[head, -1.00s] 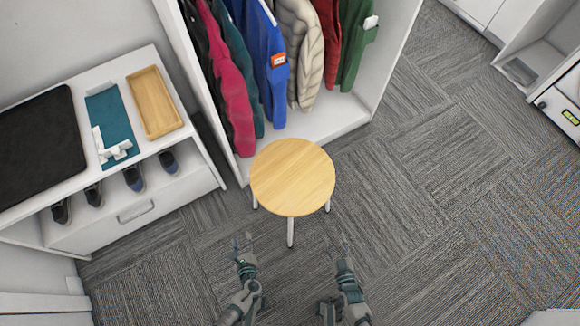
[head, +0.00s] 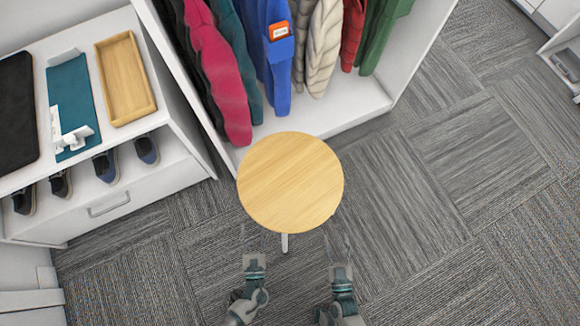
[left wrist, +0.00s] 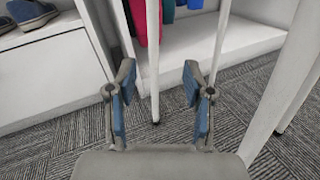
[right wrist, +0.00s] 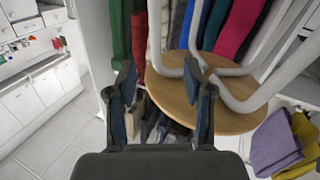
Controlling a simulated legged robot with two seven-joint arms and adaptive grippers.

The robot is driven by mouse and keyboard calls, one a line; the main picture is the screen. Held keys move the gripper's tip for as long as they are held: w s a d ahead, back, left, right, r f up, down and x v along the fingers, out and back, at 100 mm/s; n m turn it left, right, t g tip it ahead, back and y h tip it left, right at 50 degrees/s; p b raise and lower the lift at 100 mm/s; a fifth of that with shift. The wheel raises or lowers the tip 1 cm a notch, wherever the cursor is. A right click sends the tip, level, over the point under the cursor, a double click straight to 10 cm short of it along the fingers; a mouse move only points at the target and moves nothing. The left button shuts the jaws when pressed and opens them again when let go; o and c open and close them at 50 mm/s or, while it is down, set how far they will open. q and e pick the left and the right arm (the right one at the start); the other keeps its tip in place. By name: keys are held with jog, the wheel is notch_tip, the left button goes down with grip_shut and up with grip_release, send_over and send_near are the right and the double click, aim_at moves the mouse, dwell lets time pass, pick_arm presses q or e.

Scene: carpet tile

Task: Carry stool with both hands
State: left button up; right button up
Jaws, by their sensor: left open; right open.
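The stool has a round pale wooden seat (head: 290,182) and stands in front of the open wardrobe in the head view; one white leg (head: 285,243) shows below its near edge. My left gripper (head: 254,245) and right gripper (head: 339,248) are at the near side of the seat, left and right of that leg. Both are open. In the left wrist view a white stool leg (left wrist: 152,55) appears between the open fingers, apart from them. In the right wrist view the seat's underside (right wrist: 200,105) and bent white legs (right wrist: 240,95) lie beyond the open fingers.
The wardrobe (head: 340,115) with hanging coats stands right behind the stool. A white shoe cabinet (head: 180,185) with a wooden tray (head: 125,78) on top is at the left. Open carpet (head: 440,200) lies to the right.

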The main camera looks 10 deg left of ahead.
pick_arm(q)
jog(key=x, duration=1.5)
jog(key=shift+w, duration=0.15)
pick_arm(e)
jog(key=x, duration=1.5)
jog(key=shift+w, duration=0.15)
pick_arm(q)
jog(key=shift+w+a, duration=0.1)
jog(key=shift+a, duration=0.05)
pick_arm(e)
jog(key=shift+w+a, duration=0.1)
jog(key=shift+w, duration=0.05)
pick_arm(q)
grip_shut()
pick_arm(e)
grip_shut()
